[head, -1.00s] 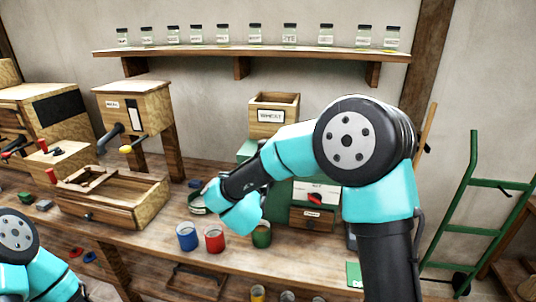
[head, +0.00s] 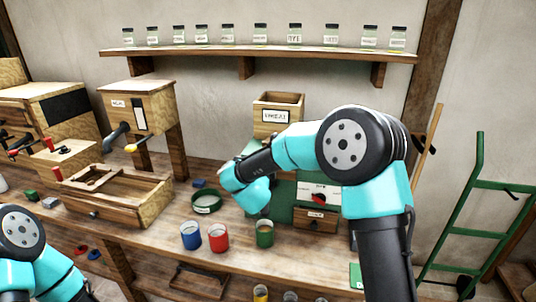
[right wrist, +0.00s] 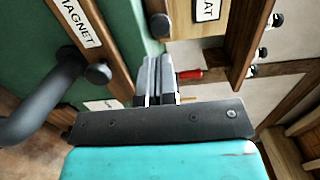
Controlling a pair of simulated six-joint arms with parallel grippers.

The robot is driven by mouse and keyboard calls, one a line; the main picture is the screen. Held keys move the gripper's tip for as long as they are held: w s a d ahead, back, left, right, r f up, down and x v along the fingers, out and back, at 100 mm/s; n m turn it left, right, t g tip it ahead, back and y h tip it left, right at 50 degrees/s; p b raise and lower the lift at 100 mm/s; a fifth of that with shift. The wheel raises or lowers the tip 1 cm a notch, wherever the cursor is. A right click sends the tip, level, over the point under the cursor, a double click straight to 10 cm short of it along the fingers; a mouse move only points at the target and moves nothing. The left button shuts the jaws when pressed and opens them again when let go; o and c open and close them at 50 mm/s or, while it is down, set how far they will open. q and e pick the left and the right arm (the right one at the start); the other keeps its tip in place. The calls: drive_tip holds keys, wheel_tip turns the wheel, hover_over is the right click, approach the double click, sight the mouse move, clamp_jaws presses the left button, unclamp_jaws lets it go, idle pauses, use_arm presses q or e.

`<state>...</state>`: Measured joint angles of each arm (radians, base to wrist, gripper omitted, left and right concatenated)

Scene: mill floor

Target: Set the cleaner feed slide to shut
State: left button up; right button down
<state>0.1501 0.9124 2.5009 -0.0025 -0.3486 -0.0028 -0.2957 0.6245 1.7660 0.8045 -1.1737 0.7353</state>
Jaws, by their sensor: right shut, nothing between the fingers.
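The green cleaner (head: 283,208) stands on the bench with its wheat hopper (head: 278,99) on top. My right arm crosses in front and hides much of it. No feed slide can be made out in the head view. In the right wrist view my right gripper (right wrist: 158,62) is shut and empty beside the cleaner's green side. A small red handle (right wrist: 190,74), possibly the slide's, shows just right of the fingers; contact cannot be told. The hopper's label (right wrist: 207,9) is above. The fingers are hidden in the head view. My left gripper is out of view.
A black knob (right wrist: 98,73) and a curved dark pipe (right wrist: 30,115) sit left of the fingers in the right wrist view. Blue (head: 190,236), red (head: 218,238) and green (head: 264,234) cups stand along the bench front. A round tin (head: 206,203) lies behind them.

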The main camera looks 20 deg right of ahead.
drive_tip(key=x, duration=0.6)
drive_tip(key=shift+w+d, duration=0.15)
drive_tip(key=shift+w, duration=0.2)
drive_tip(key=shift+x, duration=1.4)
drive_tip(key=v, duration=1.4)
drive_tip(key=shift+d, duration=0.15)
